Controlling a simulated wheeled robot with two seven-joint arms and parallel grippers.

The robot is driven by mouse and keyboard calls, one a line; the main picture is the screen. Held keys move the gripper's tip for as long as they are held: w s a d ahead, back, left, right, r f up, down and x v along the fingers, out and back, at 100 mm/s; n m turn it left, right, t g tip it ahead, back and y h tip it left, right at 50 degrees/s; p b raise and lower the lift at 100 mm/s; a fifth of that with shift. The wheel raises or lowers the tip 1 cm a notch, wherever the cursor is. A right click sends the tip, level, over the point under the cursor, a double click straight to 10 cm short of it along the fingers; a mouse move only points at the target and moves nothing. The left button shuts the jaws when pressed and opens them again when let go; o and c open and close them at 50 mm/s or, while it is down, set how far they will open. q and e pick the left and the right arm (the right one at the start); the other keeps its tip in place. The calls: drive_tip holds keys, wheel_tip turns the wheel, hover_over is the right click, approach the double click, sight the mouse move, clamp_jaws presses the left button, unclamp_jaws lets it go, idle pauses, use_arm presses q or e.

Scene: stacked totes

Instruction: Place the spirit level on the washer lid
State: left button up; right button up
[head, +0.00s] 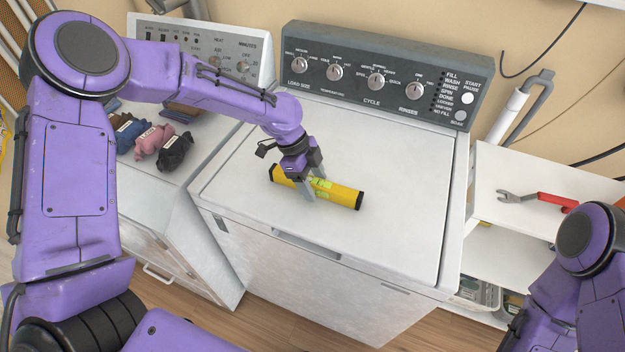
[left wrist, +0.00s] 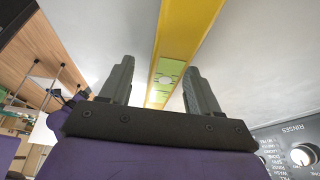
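The yellow spirit level (head: 342,194), with black end caps and a green middle part, lies flat on the white washer lid (head: 400,165), near its middle. My left gripper (head: 308,188) is down at the level, with its fingers astride its middle. In the left wrist view, the level (left wrist: 187,30) runs between the two spread fingers of the left gripper (left wrist: 158,75), with a clear gap on the left side; contact on the right side cannot be told. My right arm shows at the lower right of the head view, but its gripper does not.
The washer's control panel (head: 385,75) rises behind the lid. To the left, another white appliance (head: 135,185) bears several dark and pink cloth bundles (head: 153,142). To the right, a white shelf (head: 500,165) holds a red-handled wrench (head: 550,200). The lid around the level is clear.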

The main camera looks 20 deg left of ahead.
use_arm(q)
drive_tip(key=shift+w+r, duration=0.15)
drive_tip(key=shift+r, duration=0.05)
drive_tip(key=b+v, duration=0.2)
drive_tip(key=v, duration=0.9)
drive_tip(key=shift+a+r, duration=0.2)
drive_tip(key=shift+r, duration=0.1)
